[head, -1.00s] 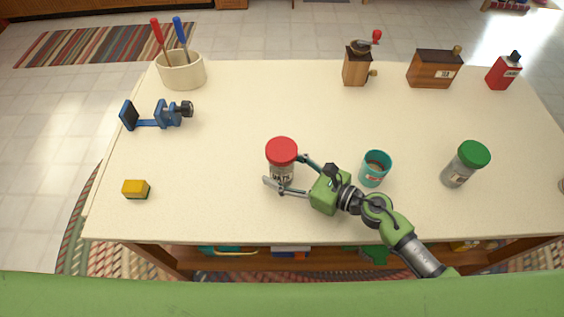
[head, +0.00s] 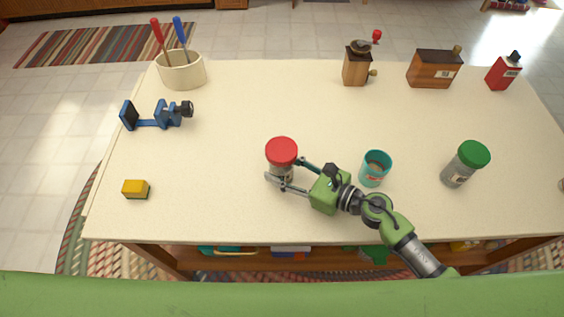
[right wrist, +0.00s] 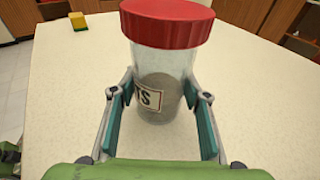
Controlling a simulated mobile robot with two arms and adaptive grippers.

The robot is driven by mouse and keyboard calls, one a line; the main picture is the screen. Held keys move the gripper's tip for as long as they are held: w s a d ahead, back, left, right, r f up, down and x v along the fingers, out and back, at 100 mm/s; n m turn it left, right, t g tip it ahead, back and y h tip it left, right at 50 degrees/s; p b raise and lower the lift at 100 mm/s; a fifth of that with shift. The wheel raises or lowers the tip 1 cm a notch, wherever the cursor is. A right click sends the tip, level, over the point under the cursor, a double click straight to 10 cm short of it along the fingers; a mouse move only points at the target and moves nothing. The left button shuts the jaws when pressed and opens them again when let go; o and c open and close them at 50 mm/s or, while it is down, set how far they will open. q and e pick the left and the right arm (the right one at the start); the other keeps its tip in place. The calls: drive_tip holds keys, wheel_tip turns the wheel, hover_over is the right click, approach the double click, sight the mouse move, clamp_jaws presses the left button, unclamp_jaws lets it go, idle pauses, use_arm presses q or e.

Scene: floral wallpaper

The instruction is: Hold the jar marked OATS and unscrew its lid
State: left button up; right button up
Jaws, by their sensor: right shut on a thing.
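The OATS jar (head: 280,172) is clear with a red screw lid (head: 281,150). It stands upright near the front middle of the table, and the lid is on it. In the right wrist view the jar (right wrist: 165,65) holds greyish contents, and its label shows only the letters "TS". My right gripper (head: 285,169) comes from the right and is shut on the jar's body below the lid, one finger on each side. The front finger hides part of the jar and label in the head view. My left gripper is not in the head view.
A teal cup (head: 375,169) stands close to my right gripper, and a green-lidded jar (head: 463,166) is farther right. A yellow block (head: 136,189), blue vise (head: 158,115) and utensil crock (head: 181,72) are left. A grinder (head: 356,65), wooden box (head: 434,70) and red tin (head: 503,73) line the back.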

drive_tip(key=o, duration=0.5)
drive_tip(key=c, duration=1)
